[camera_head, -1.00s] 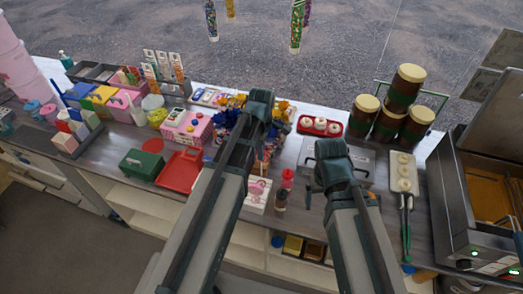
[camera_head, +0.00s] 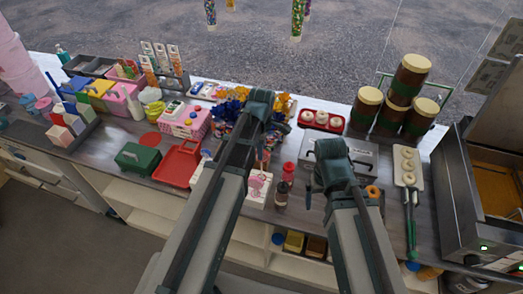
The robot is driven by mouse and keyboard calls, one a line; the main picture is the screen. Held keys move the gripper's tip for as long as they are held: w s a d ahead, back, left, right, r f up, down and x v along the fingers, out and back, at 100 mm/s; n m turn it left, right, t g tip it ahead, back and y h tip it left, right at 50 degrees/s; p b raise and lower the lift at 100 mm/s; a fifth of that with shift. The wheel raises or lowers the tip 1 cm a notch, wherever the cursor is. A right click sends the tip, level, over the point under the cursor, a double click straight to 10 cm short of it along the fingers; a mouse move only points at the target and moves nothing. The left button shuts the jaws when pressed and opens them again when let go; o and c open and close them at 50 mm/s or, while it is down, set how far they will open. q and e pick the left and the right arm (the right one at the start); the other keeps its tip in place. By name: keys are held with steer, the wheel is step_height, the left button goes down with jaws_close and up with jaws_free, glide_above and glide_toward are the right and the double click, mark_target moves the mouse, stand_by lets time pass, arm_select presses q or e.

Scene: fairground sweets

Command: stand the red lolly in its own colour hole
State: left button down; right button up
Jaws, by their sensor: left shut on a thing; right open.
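My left arm reaches over the middle of the counter, and its gripper (camera_head: 262,155) is mostly hidden by my own arm links. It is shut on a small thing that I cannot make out. I cannot pick out the red lolly for certain. A white block with a pink swirl (camera_head: 258,187) stands just below the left gripper, partly behind my arm. I cannot see coloured holes in it. My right gripper (camera_head: 309,195) shows only as a small dark part below its bent arm, over the counter, open and apart from the bottles.
A red tray (camera_head: 178,167) and green box (camera_head: 139,158) lie left of my arms. A red-capped bottle (camera_head: 288,172) stands between my arms. A grey metal box (camera_head: 352,155) is behind my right arm. Big brown jars (camera_head: 407,82) stand at the back right, a fryer (camera_head: 490,190) at far right.

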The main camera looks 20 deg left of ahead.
arm_select(q)
steer(key=shift+f, duration=0.15)
steer(key=shift+f+b, duration=0.2)
steer(key=shift+b, duration=0.1)
steer(key=shift+f, duration=0.1)
stand_by(0.5)
steer(key=shift+f+b, duration=0.55)
steer(key=shift+b, duration=0.05)
steer(key=shift+f+b, duration=0.65)
steer(key=shift+b, duration=0.05)
